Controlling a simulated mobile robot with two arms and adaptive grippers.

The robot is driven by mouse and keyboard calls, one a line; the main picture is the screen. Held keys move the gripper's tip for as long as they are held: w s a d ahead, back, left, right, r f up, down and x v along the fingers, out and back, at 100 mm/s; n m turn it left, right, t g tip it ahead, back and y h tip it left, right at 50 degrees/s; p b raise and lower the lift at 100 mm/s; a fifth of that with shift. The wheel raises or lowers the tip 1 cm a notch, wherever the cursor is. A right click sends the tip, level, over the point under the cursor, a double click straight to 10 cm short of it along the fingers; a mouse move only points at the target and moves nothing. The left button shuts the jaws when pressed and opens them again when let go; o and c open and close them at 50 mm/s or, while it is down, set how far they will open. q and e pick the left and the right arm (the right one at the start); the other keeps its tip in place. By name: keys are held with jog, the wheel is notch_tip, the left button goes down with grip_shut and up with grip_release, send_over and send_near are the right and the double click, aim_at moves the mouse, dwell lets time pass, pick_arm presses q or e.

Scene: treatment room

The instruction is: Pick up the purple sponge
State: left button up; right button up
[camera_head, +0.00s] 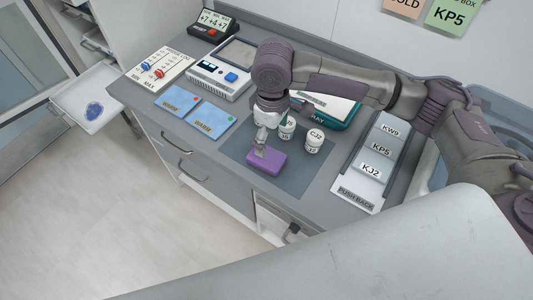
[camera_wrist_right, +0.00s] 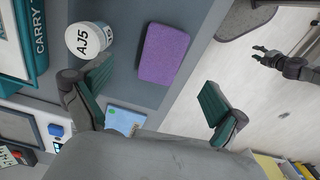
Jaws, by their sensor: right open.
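The purple sponge (camera_head: 267,160) lies flat on the dark grey mat (camera_head: 292,182) near the counter's front edge. My right gripper (camera_head: 261,143) is directly over it, pointing down, and hides part of its far edge. In the right wrist view the sponge (camera_wrist_right: 164,54) lies beyond the two spread green-padded fingers (camera_wrist_right: 155,90), with nothing between them. My left gripper (camera_wrist_right: 262,55) shows small at the right of the right wrist view, low over the floor, its fingers apart and empty. It is not in the head view.
Two white labelled jars, one marked CJ2 (camera_head: 313,142), stand close behind the sponge; the other (camera_head: 287,128) is partly hidden by my gripper. Blue packets (camera_head: 208,119) lie to the left. A rack of labelled blocks (camera_head: 361,190) stands right. An open drawer (camera_head: 82,118) holds a blue item.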

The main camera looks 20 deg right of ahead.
aim_at(269, 157)
notch_tip(269, 157, down, 3)
jog(key=f, duration=0.1)
jog(key=f+p, duration=0.1)
jog(key=f, duration=0.1)
jog(key=shift+a, duration=0.25)
notch_tip(269, 157, down, 2)
jog(key=shift+s+a+f+p, duration=0.1)
jog(key=shift+f+p, duration=0.1)
jog(key=shift+p, duration=0.2)
jog(key=shift+f, duration=0.4)
jog(key=shift+c, duration=0.2)
pick_arm(q)
notch_tip(269, 157, up, 2)
jog(key=shift+s, duration=0.15)
pick_arm(e)
jog(key=c, duration=0.8)
